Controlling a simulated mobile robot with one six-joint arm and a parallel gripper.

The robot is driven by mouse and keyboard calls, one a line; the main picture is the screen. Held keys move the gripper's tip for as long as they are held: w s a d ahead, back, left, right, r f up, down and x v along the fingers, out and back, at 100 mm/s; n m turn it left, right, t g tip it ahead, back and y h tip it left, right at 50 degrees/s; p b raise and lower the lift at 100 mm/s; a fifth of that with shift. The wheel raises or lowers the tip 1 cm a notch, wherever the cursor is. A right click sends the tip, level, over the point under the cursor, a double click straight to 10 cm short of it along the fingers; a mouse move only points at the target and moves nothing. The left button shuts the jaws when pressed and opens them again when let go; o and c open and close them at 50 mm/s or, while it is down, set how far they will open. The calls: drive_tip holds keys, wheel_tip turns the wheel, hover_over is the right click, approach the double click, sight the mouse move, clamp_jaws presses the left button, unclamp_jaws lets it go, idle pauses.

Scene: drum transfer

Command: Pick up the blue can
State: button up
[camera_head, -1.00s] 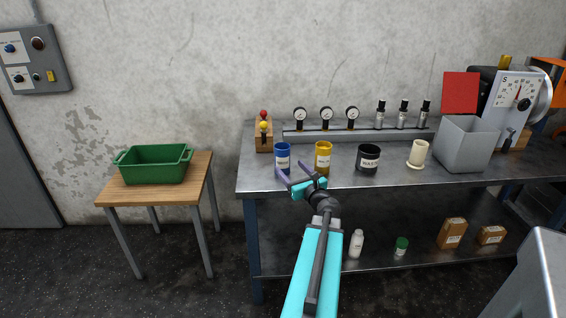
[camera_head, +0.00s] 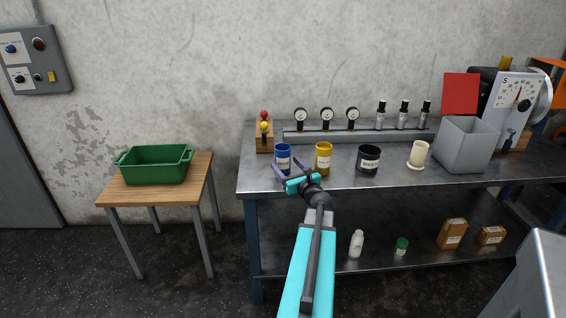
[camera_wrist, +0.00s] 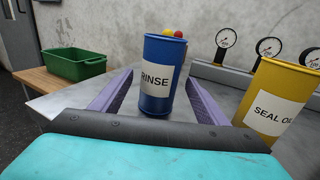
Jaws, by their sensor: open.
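The blue can (camera_head: 283,156) stands upright on the metal bench near its front left. In the wrist view the blue can (camera_wrist: 160,82) bears a white label reading RINSE. My gripper (camera_head: 286,168) is open at the bench's front edge, its two purple fingers pointing at the can. In the wrist view my gripper (camera_wrist: 159,95) has one finger to the left and one to the right of the can's lower part. I cannot tell whether either finger touches it.
A yellow can (camera_head: 323,157) stands close to the right of the blue can, with a black can (camera_head: 368,160) beyond. A wooden block with red and yellow knobs (camera_head: 264,136) is behind. A green bin (camera_head: 153,165) sits on a wooden table (camera_head: 150,197) at left.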

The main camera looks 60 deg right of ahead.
sight(286, 165)
drive_tip(key=shift+x, duration=1.8)
drive_tip(key=c, duration=1.4)
